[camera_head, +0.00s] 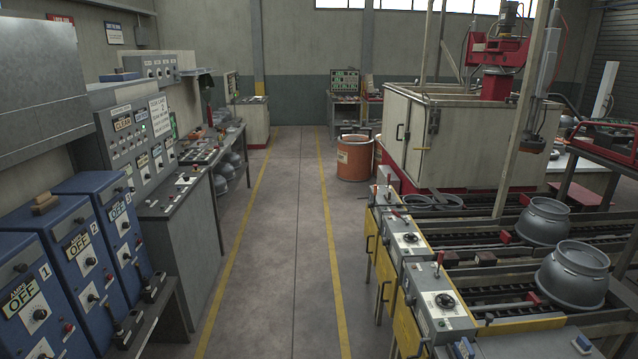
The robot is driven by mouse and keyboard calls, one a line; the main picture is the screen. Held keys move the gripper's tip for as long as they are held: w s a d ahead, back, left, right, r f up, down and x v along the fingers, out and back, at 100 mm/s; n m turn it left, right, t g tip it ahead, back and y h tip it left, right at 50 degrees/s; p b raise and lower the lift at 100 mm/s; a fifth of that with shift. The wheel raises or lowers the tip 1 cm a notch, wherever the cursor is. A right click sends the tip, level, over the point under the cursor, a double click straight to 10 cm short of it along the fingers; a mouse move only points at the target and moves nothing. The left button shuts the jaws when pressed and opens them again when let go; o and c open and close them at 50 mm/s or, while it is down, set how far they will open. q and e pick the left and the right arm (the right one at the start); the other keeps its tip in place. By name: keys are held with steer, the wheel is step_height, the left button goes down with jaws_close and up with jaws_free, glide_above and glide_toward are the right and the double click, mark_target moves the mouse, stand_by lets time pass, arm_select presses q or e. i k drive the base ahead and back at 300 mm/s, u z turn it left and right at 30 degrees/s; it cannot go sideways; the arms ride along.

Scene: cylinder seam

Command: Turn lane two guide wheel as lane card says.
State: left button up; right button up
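Grey control boxes with black round dials and red-tipped levers line the left ends of the conveyor lanes. One dial (445,300) is on the nearest full box, and another dial (409,238) is on the box behind it. I cannot tell which is the lane two guide wheel; no lane number is readable there. Neither of my grippers shows in the head view.
Grey cylinders (575,275) (543,221) sit on the lanes. Blue cabinets (78,245) numbered 1, 2 and 3, marked OFF, stand at left beside a grey control panel (138,140). An orange drum (354,158) stands farther back. The aisle floor (285,240) between yellow lines is clear.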

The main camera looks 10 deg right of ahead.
mark_target(409, 237)
steer(key=z, duration=0.1)
steer(key=i, duration=1.8)
steer(key=z, duration=0.15)
